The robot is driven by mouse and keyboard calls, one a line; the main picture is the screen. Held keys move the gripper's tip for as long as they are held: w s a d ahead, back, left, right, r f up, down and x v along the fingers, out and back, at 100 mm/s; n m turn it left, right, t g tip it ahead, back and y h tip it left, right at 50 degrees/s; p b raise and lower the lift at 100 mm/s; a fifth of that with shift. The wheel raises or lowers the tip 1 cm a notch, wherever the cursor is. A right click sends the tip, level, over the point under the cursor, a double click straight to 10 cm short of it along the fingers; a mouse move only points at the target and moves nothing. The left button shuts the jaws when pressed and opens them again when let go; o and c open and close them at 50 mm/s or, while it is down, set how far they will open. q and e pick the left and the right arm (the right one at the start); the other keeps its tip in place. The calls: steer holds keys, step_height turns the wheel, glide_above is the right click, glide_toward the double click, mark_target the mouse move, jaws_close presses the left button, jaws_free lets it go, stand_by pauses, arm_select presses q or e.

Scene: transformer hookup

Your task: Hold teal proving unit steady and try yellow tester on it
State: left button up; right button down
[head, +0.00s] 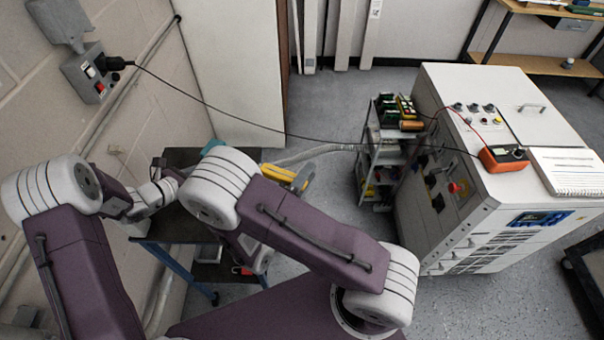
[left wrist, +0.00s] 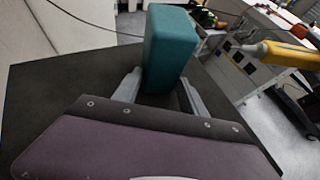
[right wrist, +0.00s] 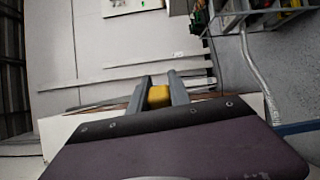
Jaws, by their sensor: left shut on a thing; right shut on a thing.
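The teal proving unit (left wrist: 170,50) stands upright between the fingers of my left gripper (left wrist: 158,92), which is shut on it over the dark tabletop. In the head view, my arm links hide most of the unit and my left gripper. My right gripper (right wrist: 159,92) is shut on the tester, whose yellow end shows between the fingers. The tester also shows in the head view (head: 280,172), beside my right elbow.
The dark table (left wrist: 40,105) has bare top at left. A black cable (head: 230,115) runs from the wall socket box (head: 88,72) to the white cabinet (head: 480,110). A shelf cart (head: 385,150) stands by the cabinet. An orange meter (head: 503,158) lies on top.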

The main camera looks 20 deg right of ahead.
arm_select(q)
steer(key=o, duration=1)
steer(key=shift+o, duration=0.2)
steer(key=v, duration=1.2)
